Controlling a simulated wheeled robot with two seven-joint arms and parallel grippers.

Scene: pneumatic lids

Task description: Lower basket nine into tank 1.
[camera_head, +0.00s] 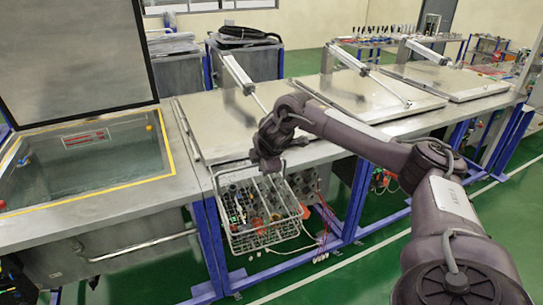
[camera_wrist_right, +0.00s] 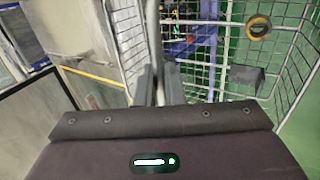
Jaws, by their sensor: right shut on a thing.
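The wire basket (camera_head: 262,238) holds several small parts and hangs in front of the tank row, right of the open tank. My right gripper (camera_head: 266,166) is shut on the basket's top handle. In the right wrist view the fingers (camera_wrist_right: 159,86) close on the handle bar (camera_wrist_right: 153,40), with the wire mesh (camera_wrist_right: 215,75) beyond. The open tank (camera_head: 95,188) at the left holds clear liquid and has a yellow-edged rim; its lid (camera_head: 75,55) stands raised behind it. No tank or basket number is legible. My left gripper is not in view.
Closed steel lids with pneumatic cylinders (camera_head: 237,74) continue to the right of the open tank. A rail (camera_head: 140,246) runs along the open tank's front. Blue frame legs (camera_head: 209,245) stand behind the basket. Green floor in front is free.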

